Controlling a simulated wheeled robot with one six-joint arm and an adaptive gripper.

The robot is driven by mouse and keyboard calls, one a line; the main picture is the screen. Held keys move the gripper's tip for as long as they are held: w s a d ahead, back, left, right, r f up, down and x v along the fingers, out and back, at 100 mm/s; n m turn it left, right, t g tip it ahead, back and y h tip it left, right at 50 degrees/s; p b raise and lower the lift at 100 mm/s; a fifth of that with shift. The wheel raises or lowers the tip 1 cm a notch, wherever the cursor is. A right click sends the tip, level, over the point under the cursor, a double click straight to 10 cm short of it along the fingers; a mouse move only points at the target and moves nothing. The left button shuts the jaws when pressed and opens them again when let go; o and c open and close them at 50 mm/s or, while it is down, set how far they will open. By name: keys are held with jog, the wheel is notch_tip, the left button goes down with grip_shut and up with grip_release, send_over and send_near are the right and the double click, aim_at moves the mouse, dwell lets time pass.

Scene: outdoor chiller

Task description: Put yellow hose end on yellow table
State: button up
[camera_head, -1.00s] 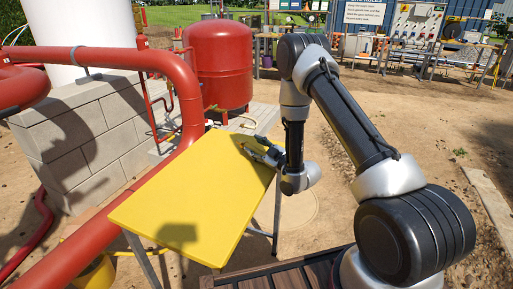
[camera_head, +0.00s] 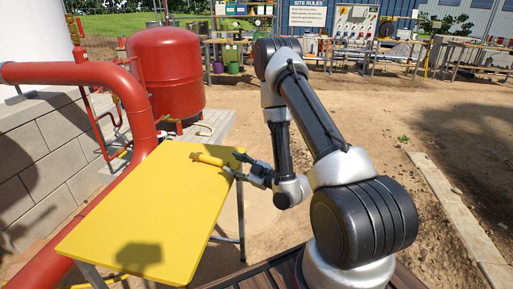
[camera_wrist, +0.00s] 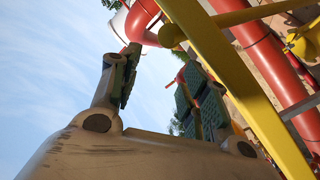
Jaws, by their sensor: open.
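The yellow hose end (camera_head: 208,159) shows as a short yellow tube lying on the far right part of the yellow table (camera_head: 140,215). In the wrist view, a yellow tube (camera_wrist: 245,17) with a rounded end lies across the yellow table edge (camera_wrist: 235,85). My gripper (camera_head: 234,164) is at the table's right edge, just right of the hose end. Its fingers are spread and empty, also in the wrist view (camera_wrist: 160,65), with the tube beyond the fingertips. I cannot tell whether a finger still touches the hose.
A red tank (camera_head: 166,68) and a thick red pipe (camera_head: 125,95) stand behind and left of the table. A block wall (camera_head: 45,150) is at the left. Workbenches (camera_head: 400,60) stand far back. Bare ground lies open to the right.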

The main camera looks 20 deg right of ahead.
jog(key=shift+n+g+h, duration=0.3)
jog(key=shift+g+h, duration=0.5)
jog(key=shift+h, duration=0.1)
jog(key=w+r, duration=0.1)
jog(key=r, duration=0.1)
jog(key=w+d+r, duration=0.1)
jog(key=w+r, duration=0.1)
jog(key=shift+w, duration=0.25)
jog(key=s+d+r+m+g+h, duration=0.2)
jog(key=d+r+m+h, duration=0.15)
jog(key=r, duration=0.35)
jog(key=s+d+r+m+g+h, duration=0.1)
jog(key=s+d+r+m+h, duration=0.1)
jog(key=d+r+h, duration=0.4)
jog(key=s+r+m+g+y, duration=0.1)
jog(key=s+r+m+g, duration=0.2)
jog(key=s, duration=1.1)
jog(key=s+r+m+g, duration=0.3)
jog(key=s+r, duration=0.4)
jog(key=s, duration=0.8)
jog(key=shift+s+a+r+m+y, duration=0.2)
jog(key=shift+a+m+y, duration=0.2)
jog(key=shift+m, duration=0.35)
